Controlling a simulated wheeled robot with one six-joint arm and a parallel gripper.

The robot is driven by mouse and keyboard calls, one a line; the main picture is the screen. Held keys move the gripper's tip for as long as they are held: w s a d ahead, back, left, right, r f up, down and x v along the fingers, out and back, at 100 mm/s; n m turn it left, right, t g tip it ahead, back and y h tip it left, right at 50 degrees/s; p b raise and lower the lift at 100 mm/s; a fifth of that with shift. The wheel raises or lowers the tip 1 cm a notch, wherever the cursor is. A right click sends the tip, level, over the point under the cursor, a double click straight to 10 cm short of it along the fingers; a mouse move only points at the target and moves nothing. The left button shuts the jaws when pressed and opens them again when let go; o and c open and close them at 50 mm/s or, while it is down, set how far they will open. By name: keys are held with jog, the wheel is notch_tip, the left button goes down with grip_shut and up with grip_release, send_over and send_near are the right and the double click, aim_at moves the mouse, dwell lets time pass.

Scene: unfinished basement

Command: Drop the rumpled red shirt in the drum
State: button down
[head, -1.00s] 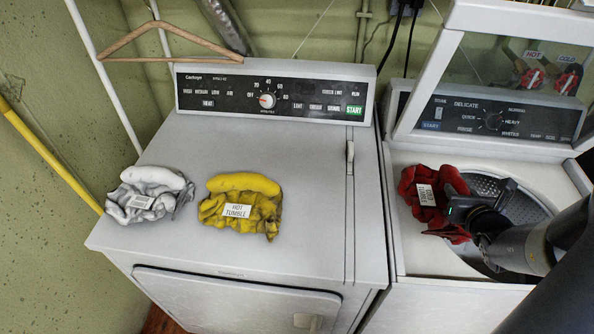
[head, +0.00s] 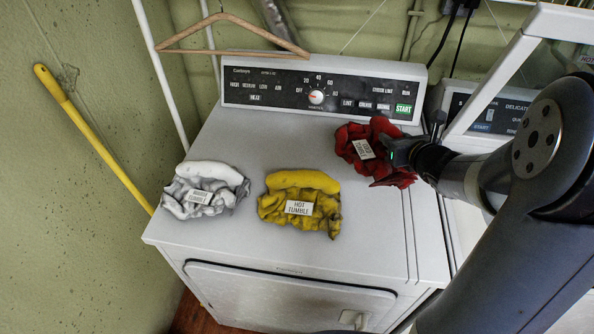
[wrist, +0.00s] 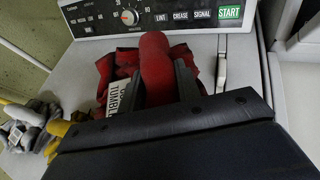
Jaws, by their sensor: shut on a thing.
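The rumpled red shirt (head: 349,134) has a white label on it. My gripper (head: 393,152) is shut on its right side, over the right rear of the dryer top. I cannot tell whether the shirt touches the surface. In the wrist view the red shirt (wrist: 154,60) bulges up between the two dark fingers of my gripper (wrist: 162,88), and the label reads in part "TUMBLE". The washer's drum is hidden behind my arm in the head view and is outside the wrist view.
A white garment (head: 184,205) and a yellow garment (head: 303,182), both labelled, lie on the dryer top (head: 255,245). The dryer's front door (head: 270,297) is shut. The control panel (head: 270,92) rises behind, with a wooden hanger (head: 235,51) above. The washer (head: 457,215) stands right, its lid raised.

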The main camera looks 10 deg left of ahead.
jog(key=shift+w+a+r, duration=0.1)
jog(key=shift+w+r, duration=0.05)
jog(key=shift+r, duration=0.35)
jog(key=shift+f+b, duration=0.4)
jog(key=shift+f, duration=4.6)
jog(key=shift+f, duration=0.15)
jog(key=c, duration=1)
grip_release()
jog(key=shift+c, duration=0.2)
